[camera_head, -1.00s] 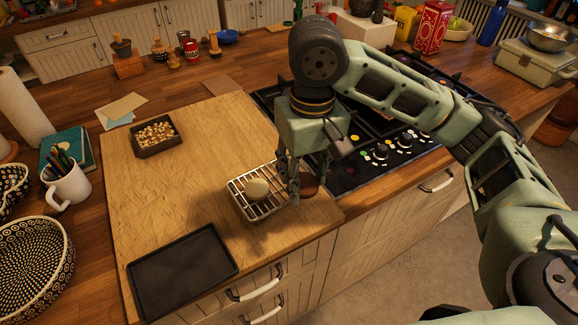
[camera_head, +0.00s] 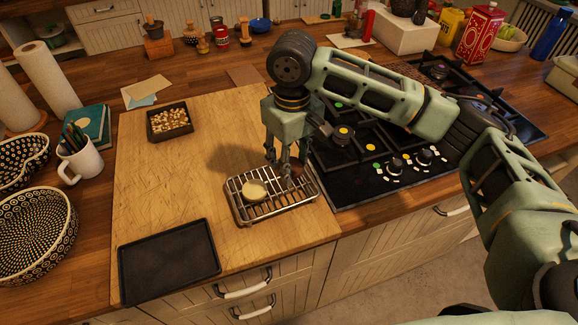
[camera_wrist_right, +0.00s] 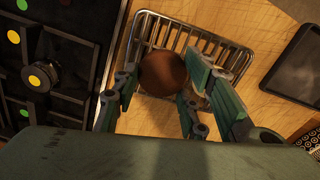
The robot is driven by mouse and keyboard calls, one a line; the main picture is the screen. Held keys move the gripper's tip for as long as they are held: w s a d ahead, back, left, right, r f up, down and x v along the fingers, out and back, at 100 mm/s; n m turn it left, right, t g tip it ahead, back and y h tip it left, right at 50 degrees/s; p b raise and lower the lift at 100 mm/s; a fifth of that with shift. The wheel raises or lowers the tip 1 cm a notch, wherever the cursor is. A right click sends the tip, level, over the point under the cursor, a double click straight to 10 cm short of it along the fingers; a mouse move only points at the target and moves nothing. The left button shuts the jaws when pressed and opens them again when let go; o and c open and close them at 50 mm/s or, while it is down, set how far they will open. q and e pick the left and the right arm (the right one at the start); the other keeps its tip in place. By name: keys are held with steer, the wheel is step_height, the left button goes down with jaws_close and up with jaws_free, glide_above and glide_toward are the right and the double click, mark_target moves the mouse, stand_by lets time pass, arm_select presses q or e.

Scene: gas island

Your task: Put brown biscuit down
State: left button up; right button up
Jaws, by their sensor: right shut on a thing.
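My right gripper (camera_head: 285,172) points down over the right part of a wire cooling rack (camera_head: 238,206) on the wooden board. In the right wrist view its fingers (camera_wrist_right: 168,88) are shut on a round brown biscuit (camera_wrist_right: 163,72), with the rack (camera_wrist_right: 219,48) behind it. In the head view the brown biscuit (camera_head: 294,173) shows only in part, behind the fingers. I cannot tell whether it touches the rack's bars. A pale biscuit (camera_head: 254,190) lies on the rack, left of the gripper. My left gripper is not in view.
A black baking tray (camera_head: 168,262) lies at the front left of the board (camera_head: 180,188). A dark box of nuts (camera_head: 168,122) stands at its back left. The gas hob (camera_head: 385,140) is to the right. The board's middle is clear.

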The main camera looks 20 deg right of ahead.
steer(key=shift+w+a+f, duration=0.15)
steer(key=shift+w+f, duration=0.2)
steer(key=shift+w, duration=0.1)
step_height(320, 180, down, 3)
steer(key=shift+f+p, duration=0.15)
steer(key=shift+p, duration=0.5)
steer(key=shift+f, duration=0.3)
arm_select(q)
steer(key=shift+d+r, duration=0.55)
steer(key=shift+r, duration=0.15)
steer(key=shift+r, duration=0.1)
arm_select(e)
steer(key=shift+f, duration=0.1)
steer(key=o, duration=1.1)
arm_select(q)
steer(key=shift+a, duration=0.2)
